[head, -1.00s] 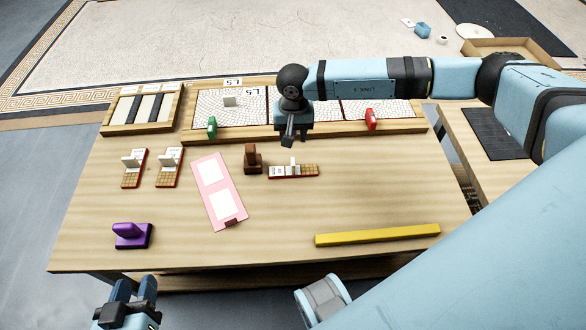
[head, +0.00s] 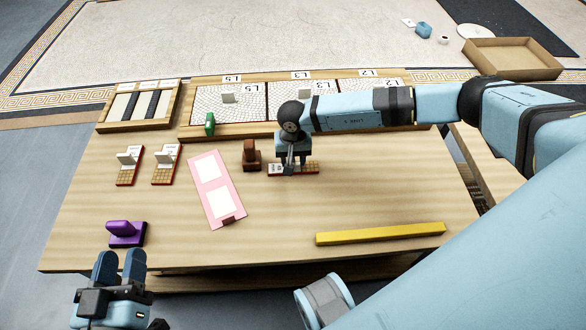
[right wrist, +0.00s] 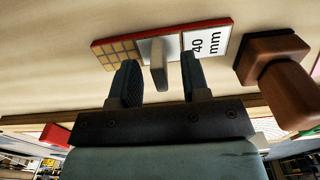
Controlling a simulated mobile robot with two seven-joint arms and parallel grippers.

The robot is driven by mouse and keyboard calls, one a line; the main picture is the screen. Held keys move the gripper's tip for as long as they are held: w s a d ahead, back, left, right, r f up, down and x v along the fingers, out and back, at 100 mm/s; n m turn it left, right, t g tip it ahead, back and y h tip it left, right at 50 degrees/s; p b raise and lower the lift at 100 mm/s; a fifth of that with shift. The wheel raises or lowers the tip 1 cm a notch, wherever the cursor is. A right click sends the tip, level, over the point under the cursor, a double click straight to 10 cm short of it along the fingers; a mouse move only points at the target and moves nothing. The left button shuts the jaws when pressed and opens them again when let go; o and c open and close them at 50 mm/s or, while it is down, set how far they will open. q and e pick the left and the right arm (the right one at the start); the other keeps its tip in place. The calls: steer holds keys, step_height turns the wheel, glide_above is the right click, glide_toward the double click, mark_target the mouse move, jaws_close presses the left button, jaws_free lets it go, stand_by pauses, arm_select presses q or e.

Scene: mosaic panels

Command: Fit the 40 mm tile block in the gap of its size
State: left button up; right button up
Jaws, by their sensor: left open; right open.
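The 40 mm tile block (head: 309,168) lies flat on the table, with a red-edged base, tan tiles, a white grip and a label; its "40 mm" print reads in the right wrist view (right wrist: 205,43). My right gripper (head: 289,168) is open over it. In the right wrist view its fingers (right wrist: 160,85) stand either side of the white grip (right wrist: 157,62), apart from it. My left gripper (head: 120,258) is open and empty at the front left table edge. The mosaic panel frame (head: 225,131) stands at the back; my right arm partly covers it, and I cannot tell which gap is 40 mm.
A brown handled block (head: 250,158) stands close left of the tile block. Two similar tile blocks (head: 128,168) (head: 164,168), a pink card (head: 209,188), a purple-handled tool (head: 124,233) and a yellow bar (head: 380,234) lie on the table. A slotted tray (head: 110,126) is back left.

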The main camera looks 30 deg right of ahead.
steer(key=shift+f, duration=0.75)
steer(key=shift+r, duration=0.1)
jaws_close()
arm_select(q)
steer(key=shift+r, duration=0.25)
steer(key=shift+s, duration=0.1)
